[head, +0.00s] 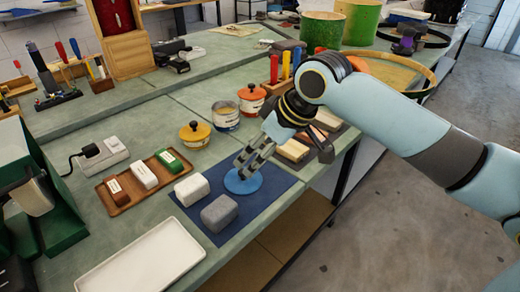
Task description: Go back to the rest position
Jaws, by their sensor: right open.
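My right arm reaches in from the right in the head view. Its right gripper (252,160) points down over the dark blue mat (262,205), with its fingers just above or at a round light blue disc (243,181). It is open, and I see nothing held in it. Whether the fingers touch the disc I cannot tell. A white block (192,189) and a grey block (219,213) lie on the mat, left of and below the disc. My left gripper is not in view.
A wooden tray (118,199) with several labelled blocks is left of the mat, and an empty white tray (142,262) in front. Yellow (195,134) and red-lidded pots (251,99) and an open tin (226,116) stand behind. The bench edge drops off at right.

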